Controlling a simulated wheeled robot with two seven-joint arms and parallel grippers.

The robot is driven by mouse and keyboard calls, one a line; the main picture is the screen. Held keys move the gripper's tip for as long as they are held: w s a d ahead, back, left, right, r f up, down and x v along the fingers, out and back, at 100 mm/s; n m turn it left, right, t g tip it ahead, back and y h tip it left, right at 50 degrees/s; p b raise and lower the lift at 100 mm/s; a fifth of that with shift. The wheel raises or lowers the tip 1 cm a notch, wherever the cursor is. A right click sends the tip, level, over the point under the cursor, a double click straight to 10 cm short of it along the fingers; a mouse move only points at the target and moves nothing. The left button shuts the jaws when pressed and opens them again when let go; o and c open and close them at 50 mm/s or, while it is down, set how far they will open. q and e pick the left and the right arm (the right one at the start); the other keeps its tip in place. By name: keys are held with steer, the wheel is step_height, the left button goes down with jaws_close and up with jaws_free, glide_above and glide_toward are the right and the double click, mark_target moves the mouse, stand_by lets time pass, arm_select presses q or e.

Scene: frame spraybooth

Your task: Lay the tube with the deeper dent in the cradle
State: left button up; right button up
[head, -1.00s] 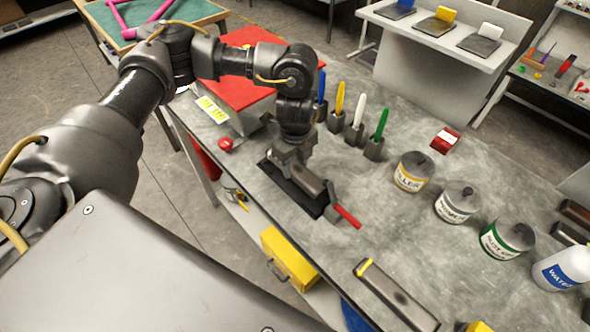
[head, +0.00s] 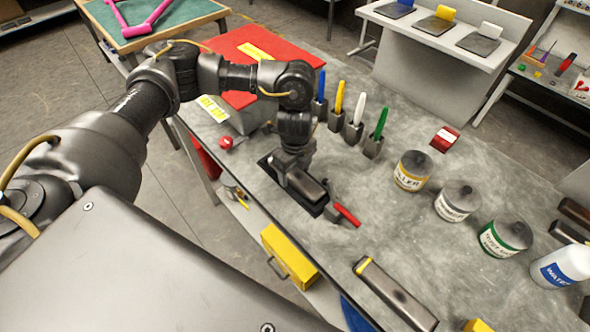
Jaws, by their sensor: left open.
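My left gripper (head: 288,163) is open and points down at the black recessed tray (head: 299,203) on the grey bench. A dark grey bar (head: 306,186) lies at the tray, right under the gripper; the wrist hides its far end, and I cannot tell whether the fingers touch it. A red handle (head: 346,214) sticks out beside the bar. Another dark bar (head: 396,293) with a yellow end lies at the bench's front edge. Two dark pieces (head: 576,212) (head: 569,233) lie at the right edge. Dents do not show, and I cannot tell which piece is the cradle. My right gripper is not in view.
A red-lidded box (head: 247,97) stands behind the arm. Several colored markers in holders (head: 355,133) stand behind the tray. A filler can (head: 413,171), other cans and a water bottle (head: 562,267) stand to the right. Bare bench lies between the tray and the cans.

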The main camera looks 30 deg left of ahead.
mark_target(295, 173)
arm_select(q)
steer(key=shift+r, duration=0.25)
step_height(295, 173, up, 12)
steer(key=b, duration=0.1)
steer(key=shift+f, duration=0.1)
stand_by(0.6)
